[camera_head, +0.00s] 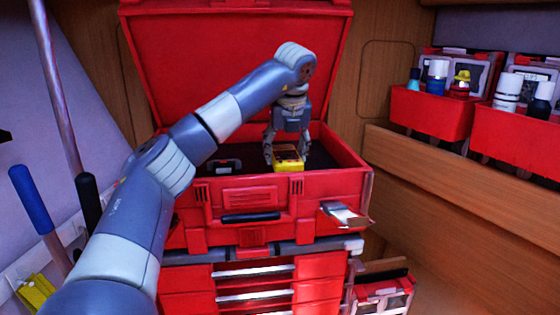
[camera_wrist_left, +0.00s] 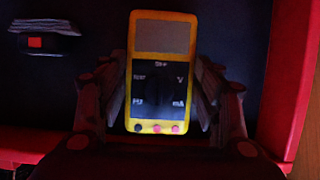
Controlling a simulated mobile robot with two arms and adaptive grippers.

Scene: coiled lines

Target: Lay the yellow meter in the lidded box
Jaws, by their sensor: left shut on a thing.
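The yellow meter (camera_head: 288,164) is between the fingers of my left gripper (camera_head: 288,150), at the mouth of the red box (camera_head: 335,175). The box's lid (camera_head: 235,60) stands open behind it. In the left wrist view the meter (camera_wrist_left: 160,90) shows its grey screen, dark dial and sockets. The fingers of my left gripper (camera_wrist_left: 163,95) press on both its long sides. The dark inside of the box lies under it; whether the meter touches the floor of the box I cannot tell. My right gripper is not in view.
A dark item with a red patch (camera_wrist_left: 40,38) lies in the box, left of the meter. A drawer unit (camera_head: 255,285) stands below the box. Red bins with bottles (camera_head: 430,108) stand on the right shelf. Poles (camera_head: 60,90) lean at the left.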

